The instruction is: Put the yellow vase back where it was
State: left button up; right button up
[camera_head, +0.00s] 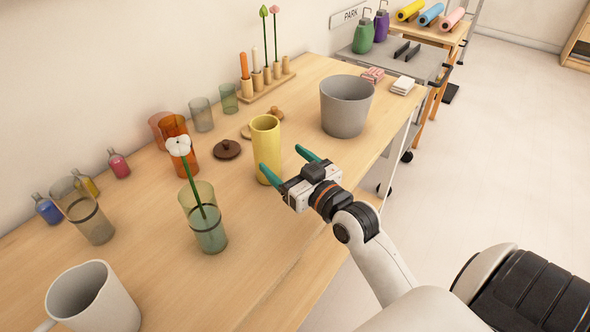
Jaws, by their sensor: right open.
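The yellow vase (266,150), a tall open cylinder, stands upright on the wooden table near its middle. My right gripper (285,163) comes in from the lower right and is open, with teal fingers. One finger reaches close to the lower right side of the vase and the other lies farther right. I cannot tell whether the near finger touches the vase. My left gripper is not in view.
A grey bucket (346,108) stands right of the vase. A brown lid (227,149) lies to its left. A glass with a white flower (208,232) stands nearer. Orange glasses (186,156) stand behind. Bare table lies in front of the vase.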

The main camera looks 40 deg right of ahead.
jog(key=shift+s+d, duration=0.1)
jog(key=shift+s, duration=1.3)
